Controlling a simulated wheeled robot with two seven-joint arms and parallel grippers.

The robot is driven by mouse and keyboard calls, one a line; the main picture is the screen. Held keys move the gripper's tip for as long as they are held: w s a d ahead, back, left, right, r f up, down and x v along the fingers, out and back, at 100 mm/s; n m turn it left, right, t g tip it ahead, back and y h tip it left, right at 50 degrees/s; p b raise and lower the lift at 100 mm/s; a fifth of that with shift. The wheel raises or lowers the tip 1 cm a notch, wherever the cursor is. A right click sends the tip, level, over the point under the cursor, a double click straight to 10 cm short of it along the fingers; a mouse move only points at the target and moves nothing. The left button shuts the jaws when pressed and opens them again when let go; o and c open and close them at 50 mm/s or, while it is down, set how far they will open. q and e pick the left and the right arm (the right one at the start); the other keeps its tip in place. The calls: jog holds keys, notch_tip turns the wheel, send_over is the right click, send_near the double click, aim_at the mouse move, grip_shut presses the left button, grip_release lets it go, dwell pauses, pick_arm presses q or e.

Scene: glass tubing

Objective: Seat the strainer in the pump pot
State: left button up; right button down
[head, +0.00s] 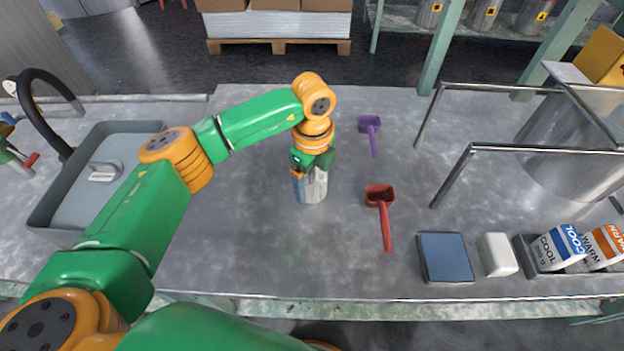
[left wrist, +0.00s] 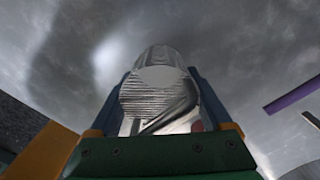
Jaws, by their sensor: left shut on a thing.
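My left gripper (head: 312,172) points down over the middle of the bench and is shut on a shiny metal cylinder (head: 315,190), which I take to be the strainer. In the left wrist view the cylinder (left wrist: 160,100) stands between the two blue fingers of the gripper (left wrist: 163,78), with a ribbed band on its side. I cannot tell whether its bottom touches the bench. A large steel vessel (head: 560,150) stands at the right behind metal rails; I cannot tell whether it is the pump pot. My right gripper is not in view.
A purple scoop (head: 370,124) and a red scoop (head: 381,197) lie right of the gripper. A blue pad (head: 444,257), a white block (head: 497,254) and COOL and WARM packs (head: 558,247) are at the front right. A grey sink (head: 65,190) is at left.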

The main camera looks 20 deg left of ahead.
pick_arm(q)
jog(key=shift+r, duration=0.4)
jog(key=r, duration=0.3)
jog(key=shift+s+d+r, duration=0.1)
jog(key=shift+s, duration=0.2)
jog(key=s+d+r, duration=0.3)
jog(key=s+r, duration=0.6)
jog(key=s, duration=0.4)
jog(key=w+a+f+n, duration=0.1)
jog(key=a+f+n, duration=0.15)
jog(key=n, duration=0.85)
jog(key=w+a+f+n, duration=0.1)
jog(key=a+n, duration=0.3)
jog(key=n, duration=0.8)
notch_tip(320, 180, up, 16)
jog(key=p, duration=1.8)
